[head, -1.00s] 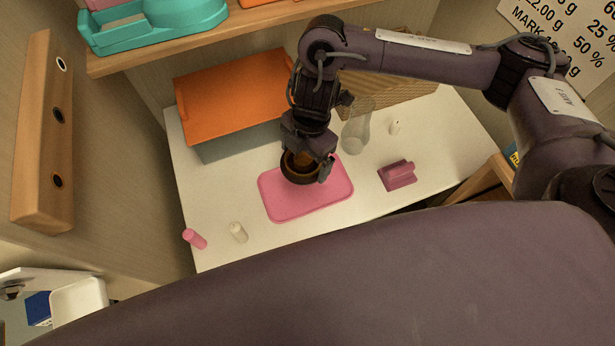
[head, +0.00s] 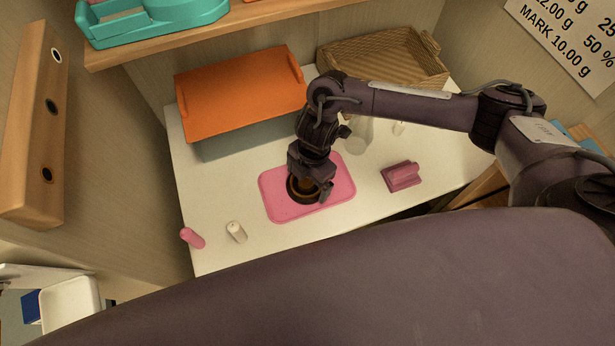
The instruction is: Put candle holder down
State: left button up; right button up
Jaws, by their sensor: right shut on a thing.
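The candle holder (head: 303,192) is a small dark round bowl with a brownish-gold inside. It is over the pink tray (head: 278,206) on the white table, at or very near the tray's surface; I cannot tell if it touches. My right gripper (head: 312,184) points down and is shut on the candle holder, hiding part of it. My left gripper is not in view.
A pink candle (head: 193,238) and a cream candle (head: 236,232) are left of the tray. A maroon-pink object (head: 401,176) is to the right. An orange-lidded box (head: 243,92), a clear glass vessel (head: 359,137) and a wicker basket (head: 384,58) are behind. A wooden shelf (head: 190,38) overhangs the back.

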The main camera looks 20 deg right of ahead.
jog(key=shift+f, duration=0.15)
jog(key=o, duration=0.9)
jog(key=r, duration=0.4)
jog(key=d+r+p, duration=0.1)
jog(key=r, duration=0.7)
jog(key=shift+w+d+r, duration=0.1)
jog(key=shift+w+d, duration=0.2)
jog(key=shift+w, duration=0.05)
